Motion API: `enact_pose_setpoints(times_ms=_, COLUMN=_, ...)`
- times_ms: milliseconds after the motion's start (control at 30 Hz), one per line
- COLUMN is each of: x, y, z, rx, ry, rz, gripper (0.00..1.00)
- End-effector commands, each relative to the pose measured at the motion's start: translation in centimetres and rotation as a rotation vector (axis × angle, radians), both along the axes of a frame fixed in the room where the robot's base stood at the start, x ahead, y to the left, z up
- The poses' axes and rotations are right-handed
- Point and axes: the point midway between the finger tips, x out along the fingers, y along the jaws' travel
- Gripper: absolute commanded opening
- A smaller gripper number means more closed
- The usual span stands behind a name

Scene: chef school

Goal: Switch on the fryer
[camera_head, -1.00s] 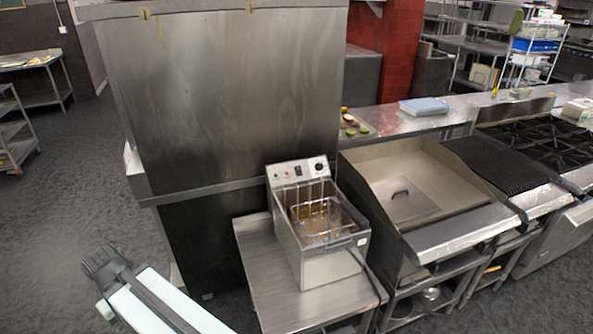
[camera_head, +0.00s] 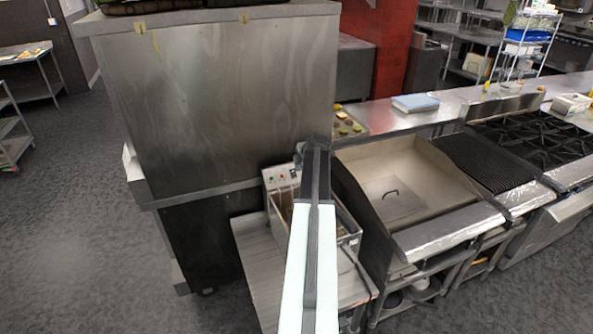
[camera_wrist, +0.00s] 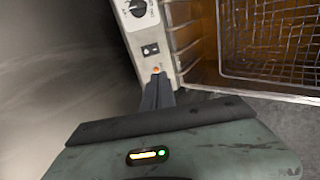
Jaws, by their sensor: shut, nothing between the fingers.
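The fryer (camera_head: 347,236) is a small steel unit on a steel table, in the middle of the head view and partly hidden behind my arm. Its control panel (camera_head: 281,176) shows left of my arm. In the wrist view the panel (camera_wrist: 147,38) carries a black dial (camera_wrist: 137,8), a black rocker switch (camera_wrist: 150,50) and an orange light (camera_wrist: 156,70). The wire basket (camera_wrist: 262,40) is at the right. My gripper (camera_wrist: 157,80) is shut and empty. Its tips appear right by the orange light, just below the switch; contact cannot be told.
The steel table (camera_head: 258,262) carries the fryer. A tall steel cabinet (camera_head: 215,100) stands behind and left. A griddle (camera_head: 405,190) is close on the right, with a grill (camera_head: 485,160) and a burner range (camera_head: 540,140) beyond. Floor is free at the left.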

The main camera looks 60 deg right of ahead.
Motion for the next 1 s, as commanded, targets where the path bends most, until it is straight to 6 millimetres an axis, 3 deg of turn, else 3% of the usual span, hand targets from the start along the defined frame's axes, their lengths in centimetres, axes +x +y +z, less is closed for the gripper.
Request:
enact_pose_setpoints(times_ms=100, x=-1.4, y=-1.7, z=0.4, rx=-0.031, ry=0.006, rz=0.012, gripper=0.00)
enact_pose_setpoints(times_ms=567, x=-0.9, y=-1.9, z=-0.5, rx=-0.033, ry=0.007, rz=0.015, gripper=0.00)
enact_pose_setpoints(times_ms=1000, x=3.4, y=-5.0, z=-7.5, rx=-0.033, ry=0.007, rz=0.016, gripper=0.00)
